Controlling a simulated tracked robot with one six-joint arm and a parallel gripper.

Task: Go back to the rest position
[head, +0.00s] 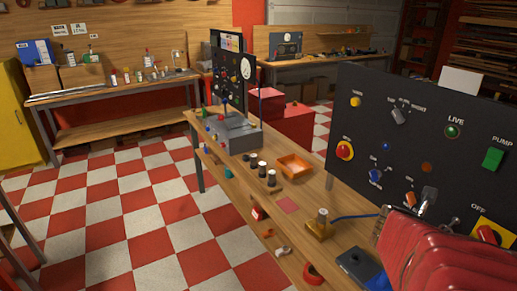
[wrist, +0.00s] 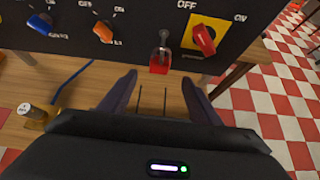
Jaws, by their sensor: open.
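My gripper (wrist: 160,95) is open in the wrist view, with its two dark fingers apart and nothing between them. It faces the lower part of the black control panel (wrist: 110,50), above the wooden bench. A metal lever switch (wrist: 162,52) with a red base is straight ahead of the gap between the fingers, apart from them. In the head view, my red arm reaches in from the lower right, in front of the panel (head: 400,150); the fingers cannot be made out there.
A red rotary switch (wrist: 203,38) on a yellow plate is right of the lever. A brass part (head: 320,226) with a blue cable, an orange tray (head: 294,166) and several small parts are on the bench (head: 240,190). Checkered floor lies open to the left.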

